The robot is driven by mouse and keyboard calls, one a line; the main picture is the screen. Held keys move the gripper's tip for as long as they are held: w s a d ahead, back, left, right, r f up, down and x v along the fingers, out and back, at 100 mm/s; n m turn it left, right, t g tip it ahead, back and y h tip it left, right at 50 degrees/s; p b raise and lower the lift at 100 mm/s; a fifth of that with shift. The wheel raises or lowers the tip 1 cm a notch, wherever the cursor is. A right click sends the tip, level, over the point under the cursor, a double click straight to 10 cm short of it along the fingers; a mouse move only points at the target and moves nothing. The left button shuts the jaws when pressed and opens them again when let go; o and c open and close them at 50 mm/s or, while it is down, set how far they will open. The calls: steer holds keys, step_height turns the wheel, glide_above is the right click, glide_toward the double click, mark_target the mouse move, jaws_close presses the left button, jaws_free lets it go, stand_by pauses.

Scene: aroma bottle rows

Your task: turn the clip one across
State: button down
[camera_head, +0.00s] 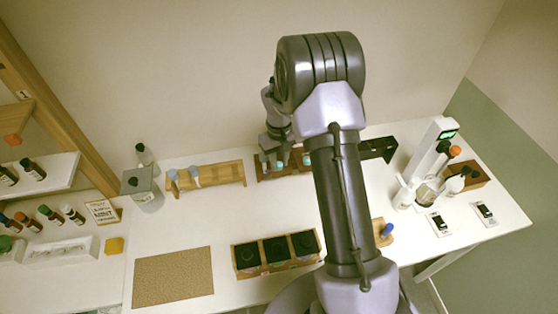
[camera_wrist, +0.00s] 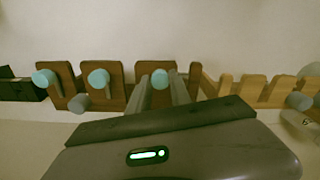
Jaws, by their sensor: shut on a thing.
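A dark brown notched rack (camera_head: 262,174) stands at the back of the white table, and it fills the left and middle of the wrist view (camera_wrist: 119,76). Several grey pieces with teal round ends sit in it, one at the left (camera_wrist: 43,78) and one near the middle (camera_wrist: 98,78). My gripper (camera_head: 279,157) is at this rack, with its fingers on either side of a third teal-ended piece (camera_wrist: 160,78) and shut on it. The lower part of that piece is hidden by the fingers. I cannot tell which of these is the clip.
A lighter wooden rack (camera_head: 225,173) with blue-grey pieces stands left of the dark one. A black holder (camera_head: 378,149) adjoins on the right. A box with three dark openings (camera_head: 250,272), a cork mat (camera_head: 172,276) and white bottles (camera_head: 403,195) stand around. The table's middle left is clear.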

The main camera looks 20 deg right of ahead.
mark_target(279, 164)
stand_by(0.4)
steer(key=c, duration=1.2)
jaws_free()
step_height(279, 164, up, 18)
steer(key=shift+f+p, duration=0.25)
steer(key=shift+p, duration=0.8)
